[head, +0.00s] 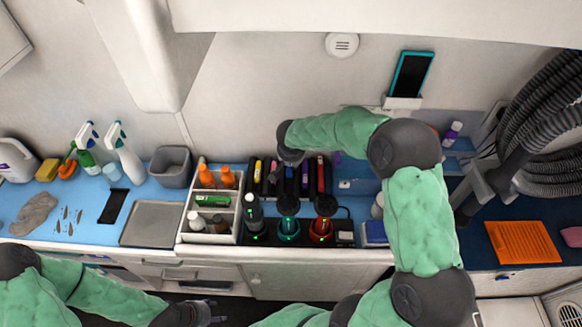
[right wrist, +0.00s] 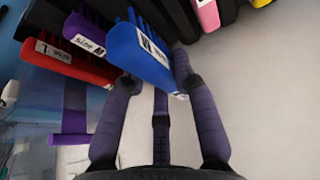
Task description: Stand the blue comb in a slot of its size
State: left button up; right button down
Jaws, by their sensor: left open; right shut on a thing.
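My right gripper (right wrist: 160,85) has its padded fingers shut on the blue comb (right wrist: 142,60), which bears a white label. The comb is at the dark rack (head: 264,188) of upright combs; its lower end is hidden, so I cannot tell how deep it sits in a slot. In the right wrist view a purple comb (right wrist: 92,38) and a red comb (right wrist: 68,64) stand beside it, both labelled. In the head view my right gripper (head: 291,156) is over the back of the rack, mostly hidden by its wrist. My left gripper (head: 205,313) is open and empty, low in front of the counter.
A pink comb (right wrist: 207,14) and a yellow one are on the blue comb's other side. Several clippers, one red (head: 323,228), stand in front of the rack. A white bottle caddy (head: 189,208) is to its left. A purple item (right wrist: 74,120) lies beyond the red comb.

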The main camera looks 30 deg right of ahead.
notch_tip(320, 180, down, 3)
jog(key=shift+r+b, duration=0.1)
jog(key=shift+b, duration=0.2)
jog(key=shift+f+b, duration=0.3)
jog(key=shift+b, duration=0.15)
jog(key=shift+f+b, duration=0.35)
jog(key=shift+b, duration=0.15)
jog(key=c, duration=1)
grip_release()
